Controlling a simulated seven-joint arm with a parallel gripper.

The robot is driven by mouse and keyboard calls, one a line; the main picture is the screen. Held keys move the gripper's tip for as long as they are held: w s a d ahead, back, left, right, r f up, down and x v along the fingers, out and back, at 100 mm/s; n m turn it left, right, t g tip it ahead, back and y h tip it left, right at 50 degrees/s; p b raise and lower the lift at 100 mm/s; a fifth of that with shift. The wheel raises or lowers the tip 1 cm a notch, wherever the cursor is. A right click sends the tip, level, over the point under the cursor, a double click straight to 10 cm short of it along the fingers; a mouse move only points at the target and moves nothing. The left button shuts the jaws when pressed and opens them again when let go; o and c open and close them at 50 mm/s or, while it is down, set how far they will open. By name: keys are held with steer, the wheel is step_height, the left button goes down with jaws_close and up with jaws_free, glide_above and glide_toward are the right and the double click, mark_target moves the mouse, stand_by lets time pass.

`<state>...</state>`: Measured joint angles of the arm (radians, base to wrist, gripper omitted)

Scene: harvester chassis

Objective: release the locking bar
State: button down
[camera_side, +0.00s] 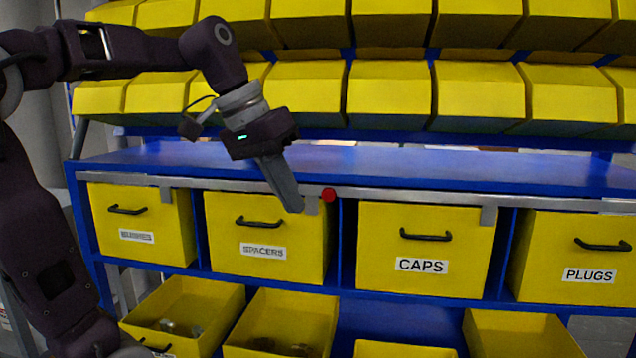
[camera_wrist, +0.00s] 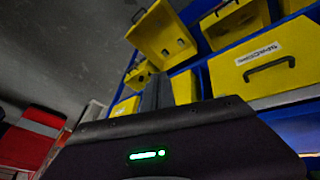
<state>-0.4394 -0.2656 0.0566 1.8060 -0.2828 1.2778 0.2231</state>
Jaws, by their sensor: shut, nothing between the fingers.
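The locking bar (camera_side: 420,194) is a long thin grey bar along the front edge of the blue shelf. Grey tabs (camera_side: 488,215) hang from it over the top edges of the yellow drawers. A round red knob (camera_side: 329,195) sits on the bar between the SPACERS drawer (camera_side: 290,239) and the CAPS drawer (camera_side: 425,225). My gripper (camera_side: 294,206) is shut and empty, pointing down just left of the knob, in front of a tab at the SPACERS drawer. Whether it touches the bar or tab cannot be told. In the wrist view, its dark fingers (camera_wrist: 158,95) show beyond the gripper body.
A PLUGS drawer (camera_side: 573,265) is at the right and another labelled drawer (camera_side: 140,215) at the left. Open yellow bins (camera_side: 185,306) with small parts stand below. Rows of yellow bins (camera_side: 390,95) hang above. The blue shelf top (camera_side: 430,165) is clear.

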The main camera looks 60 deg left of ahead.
steer(key=w+a+r+n, duration=0.1)
steer(key=w+a+r, duration=0.15)
steer(key=a, duration=0.25)
steer(key=w+a+r, duration=0.2)
steer(key=w+a, duration=0.1)
steer(key=a, duration=0.2)
steer(key=t+h, duration=0.1)
glide_toward(295, 172)
steer(key=s+d, duration=0.2)
steer(key=d, duration=0.1)
steer(key=shift+s+r+n, duration=0.1)
steer(key=shift+r+n, duration=0.2)
steer(key=x, duration=1)
steer(key=shift+r, duration=0.1)
steer(key=shift+w+d+f, duration=0.2)
steer(key=shift+w+d, duration=0.25)
steer(key=shift+d, duration=0.1)
steer(key=shift+w+d+f, duration=0.15)
steer(key=shift+w+d, duration=0.25)
steer(key=shift+d, duration=0.15)
steer(key=shift+w+d+f, duration=0.15)
steer(key=shift+w+d, duration=0.15)
steer(key=shift+d, duration=0.25)
